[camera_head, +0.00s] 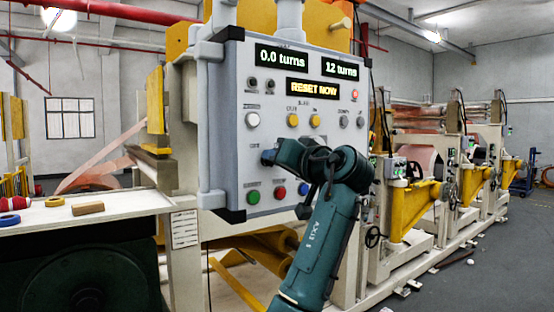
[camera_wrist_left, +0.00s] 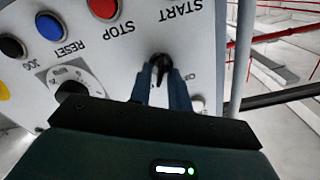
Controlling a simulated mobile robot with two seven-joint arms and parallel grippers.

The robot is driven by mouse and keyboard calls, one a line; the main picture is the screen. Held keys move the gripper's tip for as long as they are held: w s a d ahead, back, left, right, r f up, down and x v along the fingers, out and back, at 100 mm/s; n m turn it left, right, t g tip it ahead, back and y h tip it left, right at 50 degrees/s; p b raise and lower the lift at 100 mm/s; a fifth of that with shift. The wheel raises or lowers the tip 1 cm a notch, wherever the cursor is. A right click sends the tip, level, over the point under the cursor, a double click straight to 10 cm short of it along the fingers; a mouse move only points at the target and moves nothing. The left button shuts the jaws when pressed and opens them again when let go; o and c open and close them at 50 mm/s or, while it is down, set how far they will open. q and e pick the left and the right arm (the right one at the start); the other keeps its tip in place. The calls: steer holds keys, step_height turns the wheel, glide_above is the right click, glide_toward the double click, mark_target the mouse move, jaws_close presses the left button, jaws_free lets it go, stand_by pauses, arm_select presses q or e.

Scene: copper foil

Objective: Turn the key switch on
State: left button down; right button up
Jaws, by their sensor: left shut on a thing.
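The grey control panel (camera_head: 235,90) stands upright in the middle of the head view. The key switch (camera_wrist_left: 161,62) is a small dark knob on the panel, between the tips of my left gripper (camera_wrist_left: 162,80) in the left wrist view. My left gripper is shut on it, with one finger on each side. In the head view my left gripper (camera_head: 268,156) reaches the panel at its left middle and hides the key switch. The key's exact angle is hard to read. My right gripper is in neither view.
Green (camera_head: 253,197), red (camera_head: 280,193) and blue (camera_head: 304,188) buttons sit below my gripper. A white dial (camera_wrist_left: 80,88) is close beside it. The displays read "0.0 turns", "12 turns" and "RESET NOW" (camera_head: 312,88). A bench (camera_head: 120,203) stands left.

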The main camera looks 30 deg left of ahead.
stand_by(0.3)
arm_select(q)
steer(key=c, duration=1.6)
jaws_free()
steer(key=shift+d, duration=0.15)
steer(key=b+v, duration=0.4)
steer(key=v, duration=0.9)
steer(key=shift+s, duration=0.1)
